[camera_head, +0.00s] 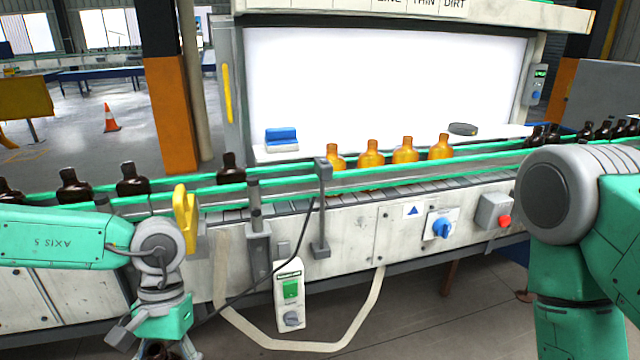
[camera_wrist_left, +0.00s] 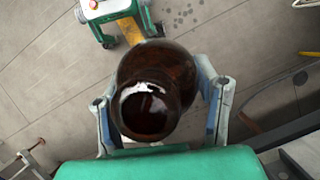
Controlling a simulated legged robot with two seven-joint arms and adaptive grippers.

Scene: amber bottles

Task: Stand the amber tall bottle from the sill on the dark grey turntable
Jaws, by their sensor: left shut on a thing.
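A dark amber bottle (camera_wrist_left: 158,78) is held in my left gripper (camera_wrist_left: 162,104), with its open mouth facing the wrist camera. The gripper's fingers are shut on its two sides. In the head view my left gripper (camera_head: 163,342) is low at the bottom edge, in front of the conveyor. Only a little of the held bottle shows there. The dark grey turntable (camera_head: 463,129) is a small disc at the right of the pale sill (camera_head: 290,153), below the lit panel. Nothing stands on it. My right arm is at the right, with its gripper out of view.
A conveyor with green rails (camera_head: 400,167) runs between me and the sill. Several bottles stand on it, glowing orange before the lit panel (camera_head: 380,85) and dark elsewhere. A blue-and-white block (camera_head: 281,139) is on the sill's left. A yellow handle-like part (camera_head: 185,217) rises beside my left arm.

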